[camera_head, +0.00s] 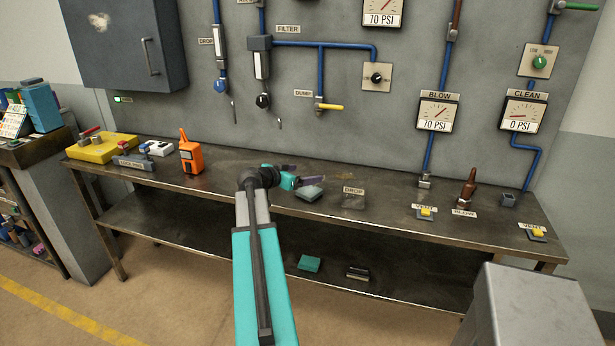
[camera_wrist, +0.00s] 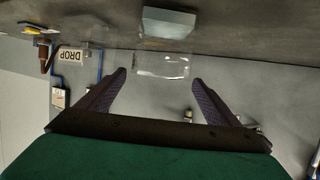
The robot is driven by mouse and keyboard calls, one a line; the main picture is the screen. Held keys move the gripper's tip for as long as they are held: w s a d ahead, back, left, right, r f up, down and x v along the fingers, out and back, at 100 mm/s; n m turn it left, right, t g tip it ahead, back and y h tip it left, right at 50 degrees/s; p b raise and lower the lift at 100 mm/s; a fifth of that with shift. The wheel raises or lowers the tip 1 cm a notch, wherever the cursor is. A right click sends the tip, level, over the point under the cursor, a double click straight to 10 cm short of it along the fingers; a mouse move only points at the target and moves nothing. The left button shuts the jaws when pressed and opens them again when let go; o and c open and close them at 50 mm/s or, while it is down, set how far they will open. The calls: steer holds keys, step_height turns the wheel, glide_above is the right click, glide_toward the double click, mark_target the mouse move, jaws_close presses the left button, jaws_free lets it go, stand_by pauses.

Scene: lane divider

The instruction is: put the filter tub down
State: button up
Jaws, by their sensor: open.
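In the wrist view, which shows the bench upside down, a clear see-through tub (camera_wrist: 162,66) with a bright glint lies just beyond my fingertips, between their lines. It looks to be the filter tub. Whether it touches the bench cannot be told, and I cannot make out its outline in the head view. My gripper (camera_head: 305,174) is open low over the bench; its two dark purple fingers also show spread in the wrist view (camera_wrist: 160,77), with neither visibly touching the tub. A grey block (camera_head: 309,193) is on the bench close by; it shows in the wrist view (camera_wrist: 168,22).
A DROP label (camera_head: 353,190) is right of the grey block. An orange device (camera_head: 191,155) and yellow tray (camera_head: 103,148) are on the left. Wall pipes and a yellow-handled valve (camera_head: 328,106) are behind.

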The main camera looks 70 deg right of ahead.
steer(key=b+v, duration=0.1)
steer(key=v, duration=0.7)
steer(key=shift+b, duration=0.35)
steer(key=shift+f, duration=0.1)
